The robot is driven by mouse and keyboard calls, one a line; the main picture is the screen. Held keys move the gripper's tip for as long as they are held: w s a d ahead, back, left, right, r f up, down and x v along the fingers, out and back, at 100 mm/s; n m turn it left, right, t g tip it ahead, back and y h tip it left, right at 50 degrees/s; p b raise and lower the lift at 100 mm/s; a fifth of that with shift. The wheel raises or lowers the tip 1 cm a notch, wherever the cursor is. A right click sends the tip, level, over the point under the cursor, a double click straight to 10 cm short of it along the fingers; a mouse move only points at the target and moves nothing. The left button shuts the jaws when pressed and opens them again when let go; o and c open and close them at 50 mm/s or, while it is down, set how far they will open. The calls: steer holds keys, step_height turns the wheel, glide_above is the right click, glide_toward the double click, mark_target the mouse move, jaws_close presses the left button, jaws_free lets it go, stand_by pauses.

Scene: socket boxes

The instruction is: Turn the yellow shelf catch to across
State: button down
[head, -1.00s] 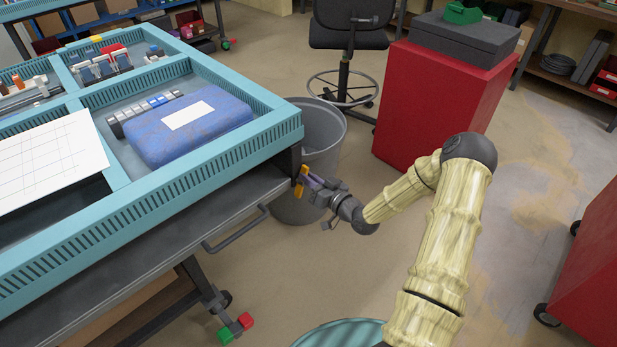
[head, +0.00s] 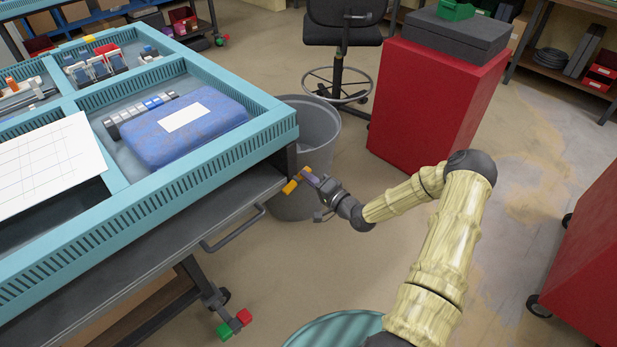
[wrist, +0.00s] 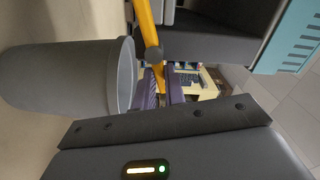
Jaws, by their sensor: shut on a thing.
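The yellow shelf catch (head: 290,187) is a short bar at the near right corner of the workbench, at the end of the grey shelf (head: 235,185) under the teal top. It slants from lower left to upper right in the head view. In the wrist view the yellow bar (wrist: 146,22) runs down from the top edge, past a dark round knob, to between my purple fingers. My gripper (head: 310,177) is shut on the catch's end; it also shows in the wrist view (wrist: 161,88). The fingers partly hide the gripped end.
A grey bin (head: 318,140) stands close behind the catch and my gripper. A grey handle (head: 235,230) sticks out from the shelf's front. A red cabinet (head: 425,105) and a black chair (head: 345,30) stand farther back.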

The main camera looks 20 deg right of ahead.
steer(key=shift+w+d+f+m, duration=0.1)
steer(key=shift+f+m, duration=0.1)
steer(key=shift+m, duration=0.6)
steer(key=shift+d+f+m, duration=0.1)
steer(key=shift+f+m, duration=0.1)
steer(key=shift+m, duration=0.6)
steer(key=c, duration=1.5)
jaws_free()
steer(key=shift+o, duration=0.2)
steer(key=shift+a, duration=0.1)
steer(key=p+v, duration=0.1)
steer(key=v, duration=1.6)
steer(key=shift+s, duration=0.25)
